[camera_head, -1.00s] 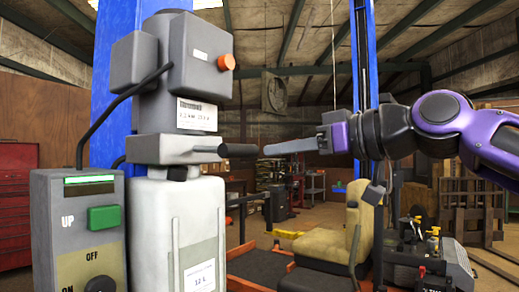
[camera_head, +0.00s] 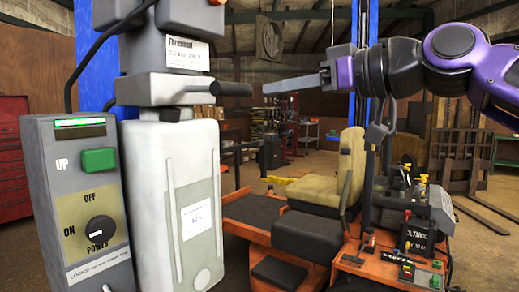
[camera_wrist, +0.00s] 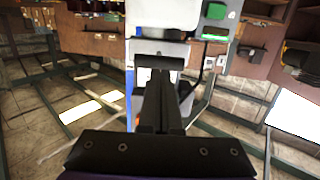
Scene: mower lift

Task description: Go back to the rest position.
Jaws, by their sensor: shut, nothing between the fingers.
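My gripper (camera_head: 266,87) is shut and empty, its long grey fingers pointing left on my purple and black arm. Just left of its tips is the black grip of a lever (camera_head: 232,88) on a grey and white pump unit (camera_head: 175,185). In the head view a small gap shows between tips and grip. In the wrist view the closed fingers (camera_wrist: 159,80) point up the picture toward the black grip (camera_wrist: 160,61); whether they touch it there I cannot tell.
A grey control box (camera_head: 75,160) with a lit green strip, green UP button and power knob stands at the left. An orange mower (camera_head: 300,235) with a tan seat (camera_head: 332,175) stands below my arm. A blue post (camera_head: 360,45) rises behind. Open floor lies beyond.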

